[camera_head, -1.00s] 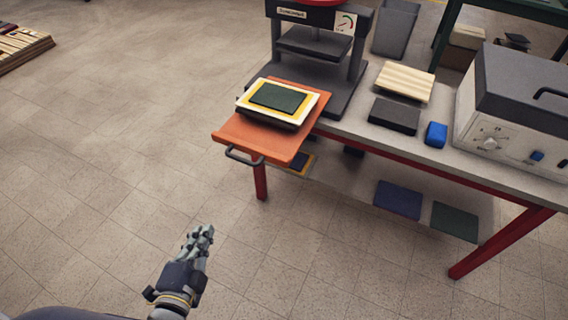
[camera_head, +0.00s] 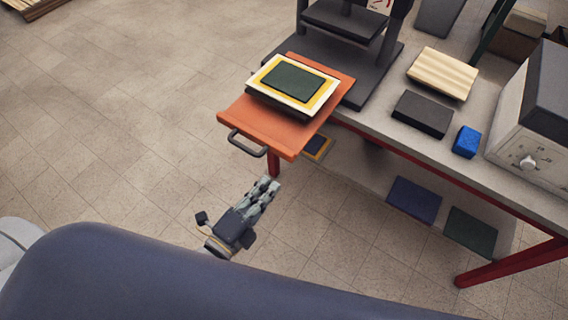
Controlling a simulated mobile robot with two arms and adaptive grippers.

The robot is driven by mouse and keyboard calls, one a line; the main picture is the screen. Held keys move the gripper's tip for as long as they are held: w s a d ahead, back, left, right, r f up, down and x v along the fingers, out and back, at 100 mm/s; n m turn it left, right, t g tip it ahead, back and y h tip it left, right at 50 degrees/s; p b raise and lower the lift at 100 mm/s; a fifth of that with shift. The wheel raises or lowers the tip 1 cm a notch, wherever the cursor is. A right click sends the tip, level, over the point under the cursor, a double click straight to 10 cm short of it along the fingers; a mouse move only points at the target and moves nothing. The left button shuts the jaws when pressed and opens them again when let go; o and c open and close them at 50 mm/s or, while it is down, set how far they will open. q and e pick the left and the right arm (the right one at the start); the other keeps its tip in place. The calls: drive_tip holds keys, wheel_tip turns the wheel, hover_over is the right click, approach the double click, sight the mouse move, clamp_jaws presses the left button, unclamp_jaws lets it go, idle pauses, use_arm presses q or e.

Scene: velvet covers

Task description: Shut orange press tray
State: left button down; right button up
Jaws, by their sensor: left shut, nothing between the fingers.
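The orange press tray (camera_head: 262,123) is pulled out from the dark press (camera_head: 340,45) and sticks out past the table's front edge. A dark handle (camera_head: 247,145) is on its front. A white and yellow frame with a dark green panel (camera_head: 293,81) lies on the tray. My left gripper (camera_head: 268,188) is below and in front of the tray in the picture, near the handle but apart from it. It is shut and empty, its fingers pointing up and right. My right gripper is not in view.
On the grey table (camera_head: 395,140) are a wooden slatted block (camera_head: 443,73), a black block (camera_head: 423,114), a blue block (camera_head: 467,141) and a white and dark machine (camera_head: 530,120). Red table legs (camera_head: 510,262) stand below.

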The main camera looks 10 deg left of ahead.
sight(290, 158)
use_arm(q)
drive_tip(key=x, duration=0.7)
drive_tip(key=shift+w, duration=0.1)
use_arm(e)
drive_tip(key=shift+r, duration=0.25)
